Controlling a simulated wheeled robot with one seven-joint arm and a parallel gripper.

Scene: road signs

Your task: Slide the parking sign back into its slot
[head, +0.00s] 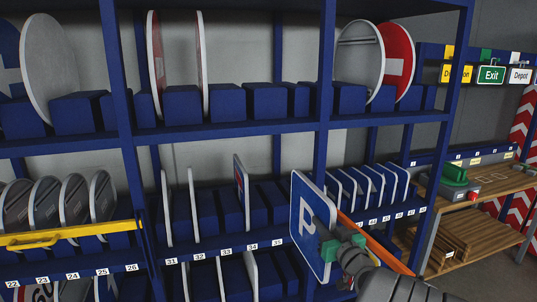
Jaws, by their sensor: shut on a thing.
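The parking sign (304,222), a blue square plate with a white P and white border, stands upright and tilted in front of the rack at centre right. My gripper (344,245) is at its right side, shut on the sign near its edge. The fingers have green pads. The sign is held clear in front of the shelf and hides part of the slots behind it. The slotted shelf has blue blocks (205,212) with gaps between them, over labels 31 to 35. Another thin blue sign (241,180) stands edge-on in this row.
A blue rack post (322,110) rises behind the sign. An orange bar (378,243) runs behind my gripper. White-edged signs (370,185) fill slots to the right. A yellow bar (70,233) crosses the left bay. A wooden bench (490,190) stands at right.

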